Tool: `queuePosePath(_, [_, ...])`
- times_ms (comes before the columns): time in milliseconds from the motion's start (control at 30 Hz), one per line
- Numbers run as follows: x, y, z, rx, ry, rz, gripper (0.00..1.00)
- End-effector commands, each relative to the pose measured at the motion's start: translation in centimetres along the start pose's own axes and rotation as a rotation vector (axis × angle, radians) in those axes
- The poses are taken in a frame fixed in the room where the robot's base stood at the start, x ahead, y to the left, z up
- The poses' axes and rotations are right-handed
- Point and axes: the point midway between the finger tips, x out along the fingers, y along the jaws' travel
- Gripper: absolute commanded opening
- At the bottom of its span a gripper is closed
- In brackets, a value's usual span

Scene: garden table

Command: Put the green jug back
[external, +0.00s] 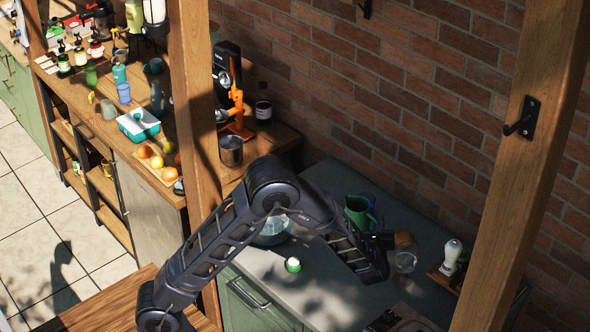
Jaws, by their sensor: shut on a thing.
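The green jug (357,207) is on the right side of the picture, above the grey countertop (318,290) near the brick wall. It looks roughly upright, with its open top showing. My gripper (379,238) is the dark part at the end of my arm, right at the jug's lower right side. It is shut on the green jug. My forearm hides the jug's lower part and the fingertips, so I cannot tell whether the jug touches the counter.
A glass (404,262), a brown round item (403,240) and a white shaker (451,252) stand right of the gripper. A small green-and-white item (292,265) and a bowl (272,232) sit to the left. Wooden posts (500,200) frame the view.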

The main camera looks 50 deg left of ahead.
Motion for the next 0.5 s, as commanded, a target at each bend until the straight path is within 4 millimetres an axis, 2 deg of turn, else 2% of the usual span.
queuePosePath(100, [0.1, 0.3, -1.7, 0.002, -0.001, 0.001, 0.0])
queuePosePath(367, [0.1, 0.6, -3.1, 0.0, -0.001, 0.001, 0.0])
queuePosePath(500, [0.1, 0.9, -4.5, 0.002, -0.001, 0.001, 0.0])
